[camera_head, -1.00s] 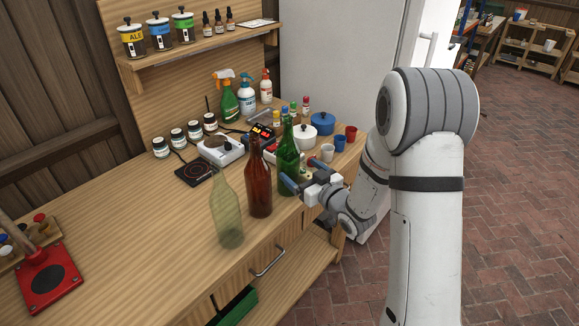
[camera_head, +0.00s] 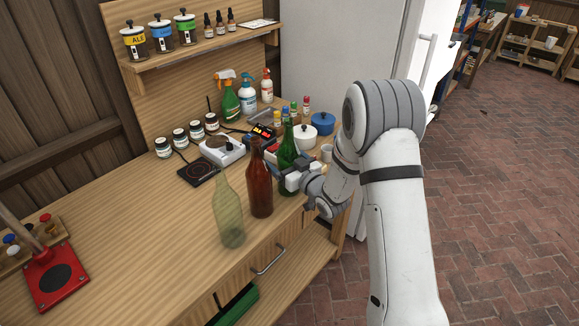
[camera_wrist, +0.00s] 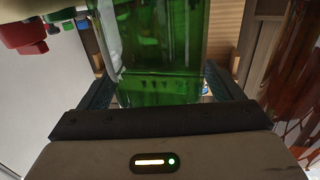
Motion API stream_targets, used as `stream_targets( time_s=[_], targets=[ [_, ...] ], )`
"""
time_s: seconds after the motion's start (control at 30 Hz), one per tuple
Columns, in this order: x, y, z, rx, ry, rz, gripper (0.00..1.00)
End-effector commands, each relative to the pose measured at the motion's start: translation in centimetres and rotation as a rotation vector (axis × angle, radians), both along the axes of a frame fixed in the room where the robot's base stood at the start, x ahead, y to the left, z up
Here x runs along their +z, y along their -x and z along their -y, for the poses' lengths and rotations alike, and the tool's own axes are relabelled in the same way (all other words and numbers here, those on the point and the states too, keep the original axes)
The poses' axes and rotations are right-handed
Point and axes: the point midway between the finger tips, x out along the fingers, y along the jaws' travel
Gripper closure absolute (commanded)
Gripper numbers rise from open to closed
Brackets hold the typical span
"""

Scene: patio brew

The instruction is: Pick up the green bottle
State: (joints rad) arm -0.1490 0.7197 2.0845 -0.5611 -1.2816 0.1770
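The green bottle (camera_head: 288,150) stands upright near the front edge of the wooden bench, right of the brown bottle (camera_head: 260,185). My gripper (camera_head: 288,172) is at its lower body, coming from the front right. In the wrist view the green bottle (camera_wrist: 160,45) fills the space between the two fingers (camera_wrist: 158,85), one on each side. The fingers look spread, with narrow gaps beside the glass; contact at the hidden fingertips cannot be made out. The bottle's base is partly hidden by my gripper in the head view.
A clear pale-green bottle (camera_head: 228,215) stands left of the brown one, close by.

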Motion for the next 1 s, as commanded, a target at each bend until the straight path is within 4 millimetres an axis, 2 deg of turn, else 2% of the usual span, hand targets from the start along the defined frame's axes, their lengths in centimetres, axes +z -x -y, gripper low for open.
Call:
stream_targets(
  time_s=[0.07,0.7,1.0],
  targets=[
    [0.01,0.00,0.03,0.000,0.000,0.000,0.20],
    [0.03,0.00,0.11,-0.001,0.000,0.000,0.72],
    [0.47,-0.04,0.12,-0.001,0.000,0.004,0.73]
  ],
)
